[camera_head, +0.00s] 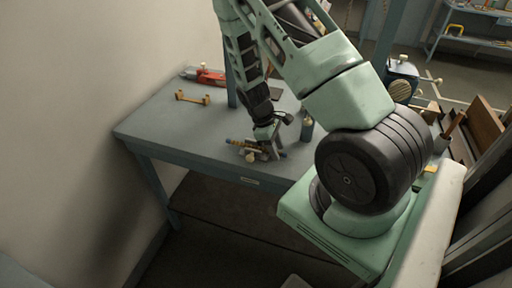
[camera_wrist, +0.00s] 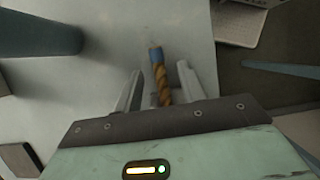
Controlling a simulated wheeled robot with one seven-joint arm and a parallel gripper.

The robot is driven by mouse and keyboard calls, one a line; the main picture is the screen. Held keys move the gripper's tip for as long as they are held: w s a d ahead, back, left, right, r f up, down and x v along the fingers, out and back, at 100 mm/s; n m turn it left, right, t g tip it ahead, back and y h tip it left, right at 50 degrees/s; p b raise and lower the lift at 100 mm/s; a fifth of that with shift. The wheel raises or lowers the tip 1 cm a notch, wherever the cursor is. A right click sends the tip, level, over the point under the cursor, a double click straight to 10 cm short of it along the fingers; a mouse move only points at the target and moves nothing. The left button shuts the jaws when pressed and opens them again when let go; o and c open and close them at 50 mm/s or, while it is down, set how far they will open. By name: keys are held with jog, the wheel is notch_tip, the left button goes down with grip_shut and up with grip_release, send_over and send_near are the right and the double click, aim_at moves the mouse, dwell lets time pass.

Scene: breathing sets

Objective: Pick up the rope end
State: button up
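The rope end (camera_wrist: 164,87) is a short brown twisted piece with a blue band near its tip. In the wrist view it lies between the two grey fingers of my gripper (camera_wrist: 160,72), with a gap on each side. The fingers are apart, and the rope's near part is hidden behind the gripper body. In the head view the rope end (camera_head: 236,142) lies near the front edge of the blue-grey table (camera_head: 175,127). My gripper (camera_head: 267,152) is low over it there and hides part of it.
A red tool (camera_head: 210,77) and a brass-coloured piece (camera_head: 192,98) lie at the back left of the table. A small bottle (camera_head: 307,127) stands right of my gripper. The table's left part is clear.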

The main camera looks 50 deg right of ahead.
jog(key=shift+f, duration=0.2)
dwell(0.5)
jog(key=shift+c, duration=0.3)
grip_shut()
